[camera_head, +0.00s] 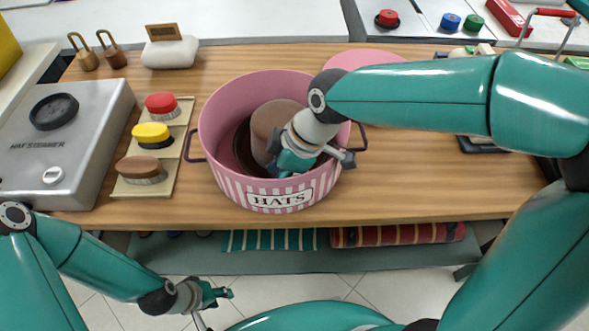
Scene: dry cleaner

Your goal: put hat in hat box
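The pink hat box (217,110) stands on the wooden counter, with a striped front and a label reading HATS. A brown hat (272,120) is inside it, its crown up and its darker brim low in the box. My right gripper (307,170) reaches into the right half of the box, beside the hat and overlapping it in view. Its fingers look spread apart; whether one touches the hat I cannot tell. My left gripper (216,307) is open and empty, low in front of the counter. Part of the hat and brim is hidden by my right gripper.
A pink round lid (355,58) lies behind the box, partly under my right arm. Left are a hat steamer (60,140) and several brushes on a tan tray (180,125). Two padlocks (97,52) and a white stand (170,52) are behind.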

